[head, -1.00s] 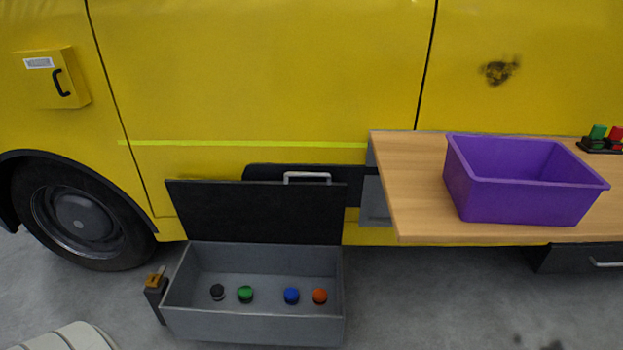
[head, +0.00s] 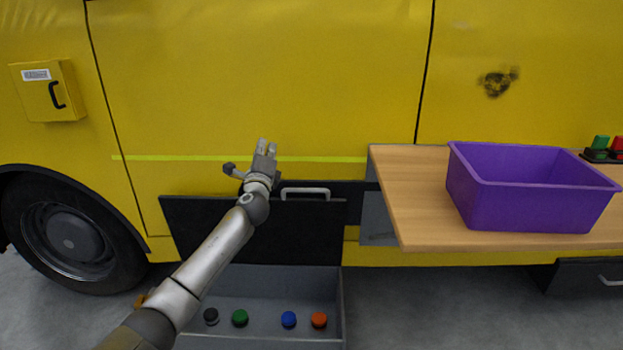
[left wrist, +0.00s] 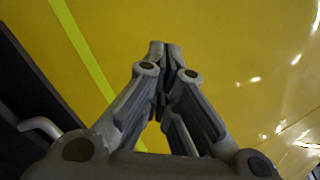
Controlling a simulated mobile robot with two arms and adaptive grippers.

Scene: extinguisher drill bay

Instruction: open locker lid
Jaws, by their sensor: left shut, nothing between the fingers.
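The grey locker (head: 342,310) stands on the floor by the yellow vehicle. Its black lid (head: 300,235) stands raised at the back, with the inside open to view. A silver handle (head: 305,190) shows at the lid's top edge, and it also shows in the left wrist view (left wrist: 40,126). My left gripper (head: 266,147) is shut and empty, above the lid's top edge and left of the handle. In the left wrist view its fingertips (left wrist: 164,46) meet in front of the yellow panel. My right gripper is in neither view.
Several coloured caps, among them a blue one (head: 289,319), sit in the locker. A wooden shelf (head: 405,200) with a purple bin (head: 530,205) juts out at the right. A wheel (head: 65,240) is at the left, below a yellow wall box (head: 45,90).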

